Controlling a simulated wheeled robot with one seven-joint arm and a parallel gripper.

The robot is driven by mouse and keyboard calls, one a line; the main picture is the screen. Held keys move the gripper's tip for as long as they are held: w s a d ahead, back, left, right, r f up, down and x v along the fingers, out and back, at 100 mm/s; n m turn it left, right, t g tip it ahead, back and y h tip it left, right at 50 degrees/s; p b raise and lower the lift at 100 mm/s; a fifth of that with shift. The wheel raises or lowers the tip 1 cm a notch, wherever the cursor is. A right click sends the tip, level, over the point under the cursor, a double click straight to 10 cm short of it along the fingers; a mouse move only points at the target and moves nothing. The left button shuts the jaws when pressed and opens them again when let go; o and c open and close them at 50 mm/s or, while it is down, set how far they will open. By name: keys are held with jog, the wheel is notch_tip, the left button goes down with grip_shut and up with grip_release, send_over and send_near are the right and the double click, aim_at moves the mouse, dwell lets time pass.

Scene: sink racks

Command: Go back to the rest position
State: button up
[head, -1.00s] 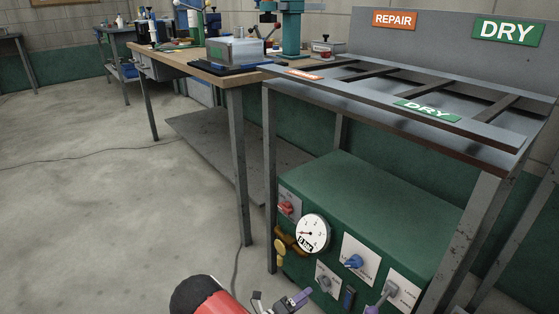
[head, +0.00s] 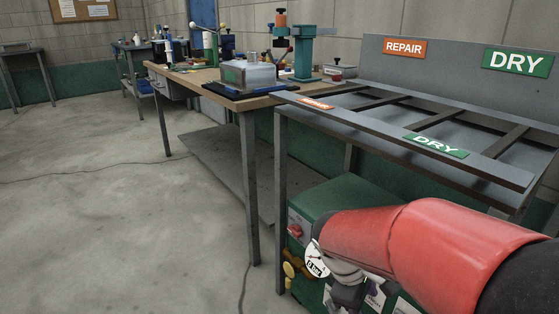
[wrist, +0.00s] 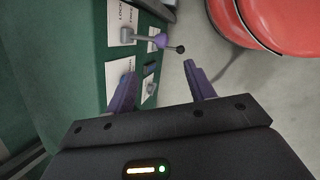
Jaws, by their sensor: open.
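My gripper (wrist: 160,70) is open and empty in the wrist view, with its two purple fingers apart. It is close to the front of the green box (wrist: 75,75), which carries white labels and small switches. A grey and purple lever (wrist: 150,39) shows just beyond the fingertips; I cannot tell the exact gap. In the head view my red arm reaches in from the right, low in front of the green box (head: 340,192). It covers much of that box's front, and the fingers cannot be made out there.
A metal rack (head: 510,175) with REPAIR (head: 404,47) and DRY (head: 517,62) signs stands above the green box; its slots look empty. A wooden workbench (head: 185,75) with tools is to the left. The floor (head: 110,220) at left is open, with a thin cable.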

jog(key=s+a+r+m+t+y+p, duration=0.1)
jog(key=s+r+m+t+y, duration=0.3)
jog(key=s+r+m, duration=0.6)
jog(key=shift+a+r+m+t+y, duration=0.3)
jog(key=shift+a+r+m+t, duration=0.2)
jog(key=shift+t, duration=0.3)
jog(key=shift+s, duration=0.1)
jog(key=shift+c, duration=0.4)
